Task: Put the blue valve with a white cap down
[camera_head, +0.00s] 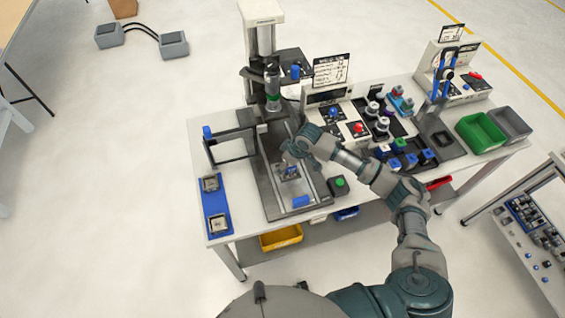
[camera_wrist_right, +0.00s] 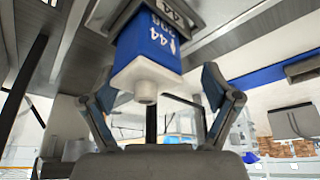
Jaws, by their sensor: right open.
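The blue valve with a white cap (camera_wrist_right: 150,50) fills the upper middle of the right wrist view, its white cap facing my gripper. Its far end sits at a dark grey fixture (camera_wrist_right: 178,12). My right gripper (camera_wrist_right: 158,88) is open, its fingers spread on both sides of the cap and apart from it. In the head view my right gripper (camera_head: 291,156) is above the machine bed (camera_head: 265,185), over a small fixture (camera_head: 289,173). There the gripper and wrist largely hide the valve. My left gripper is not in view.
A vertical press column (camera_head: 272,85) stands behind the gripper. A blue plate with two square fixtures (camera_head: 216,204) lies at the table's left. Several valves (camera_head: 400,146) stand to the right, near green (camera_head: 481,133) and grey (camera_head: 511,124) bins. A green-button box (camera_head: 339,186) is close by.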

